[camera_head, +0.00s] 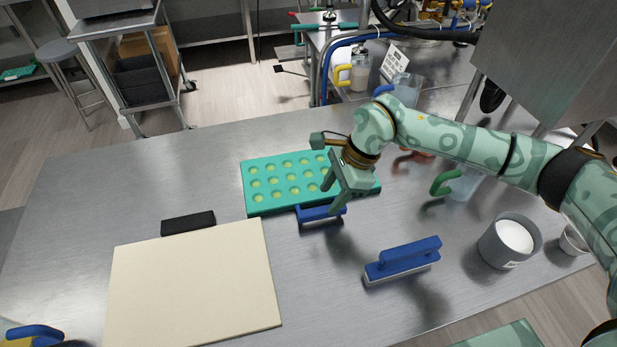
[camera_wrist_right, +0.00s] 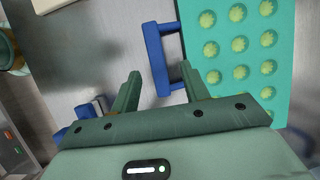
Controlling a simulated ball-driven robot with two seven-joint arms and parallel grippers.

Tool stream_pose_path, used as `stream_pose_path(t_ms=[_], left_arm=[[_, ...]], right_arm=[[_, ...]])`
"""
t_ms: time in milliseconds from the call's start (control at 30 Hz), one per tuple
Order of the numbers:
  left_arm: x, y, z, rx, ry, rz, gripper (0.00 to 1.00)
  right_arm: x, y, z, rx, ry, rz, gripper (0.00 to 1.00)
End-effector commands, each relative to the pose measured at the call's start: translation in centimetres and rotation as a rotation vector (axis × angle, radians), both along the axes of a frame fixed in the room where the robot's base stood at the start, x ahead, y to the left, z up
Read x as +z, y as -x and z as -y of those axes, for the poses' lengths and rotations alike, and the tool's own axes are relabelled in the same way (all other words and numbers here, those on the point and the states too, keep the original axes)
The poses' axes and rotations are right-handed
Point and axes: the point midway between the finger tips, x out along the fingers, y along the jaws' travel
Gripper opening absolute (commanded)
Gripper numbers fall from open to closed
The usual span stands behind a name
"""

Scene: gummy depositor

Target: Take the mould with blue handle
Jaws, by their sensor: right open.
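The teal mould (camera_head: 262,207) with rows of yellow-green cavities lies flat on the steel table, and it fills the upper right of the right wrist view (camera_wrist_right: 196,38). Its blue handle (camera_head: 316,214) sticks out from the near side. My right gripper (camera_head: 331,196) is open and empty, right over the handle end of the mould. In the right wrist view the handle bar (camera_wrist_right: 152,50) lies between the two spread fingertips (camera_wrist_right: 159,78). I cannot tell whether the fingers touch it. My left gripper is not in view.
A blue-handled tool (camera_head: 403,259) lies in front of the mould. A grey pot of white contents (camera_head: 512,240) and a green-handled jug (camera_head: 462,184) stand right. A cream board (camera_head: 195,285) and a black bar (camera_head: 188,223) lie left. The table's far left is clear.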

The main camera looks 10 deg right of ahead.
Motion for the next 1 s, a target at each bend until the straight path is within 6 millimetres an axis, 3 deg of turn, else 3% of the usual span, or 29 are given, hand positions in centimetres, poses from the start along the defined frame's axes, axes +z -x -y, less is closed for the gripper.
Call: stream_pose_path(t_ms=[167,433,667,833,1000], left_arm=[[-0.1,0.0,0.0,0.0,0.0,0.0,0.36],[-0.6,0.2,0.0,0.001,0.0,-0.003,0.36],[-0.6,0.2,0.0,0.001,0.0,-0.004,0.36],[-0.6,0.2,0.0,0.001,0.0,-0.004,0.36],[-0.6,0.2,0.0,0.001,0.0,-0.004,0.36]], right_arm=[[-1.0,0.1,-0.4,0.0,-0.001,-0.002,0.45],[-4.9,0.3,-2.1,-0.001,-0.001,-0.003,0.45],[-5.2,0.3,-2.2,0.0,0.0,0.0,0.45],[-5.2,0.3,-2.2,0.0,0.0,0.0,0.04],[-5.1,0.3,-2.2,0.0,-0.001,0.002,0.0]])
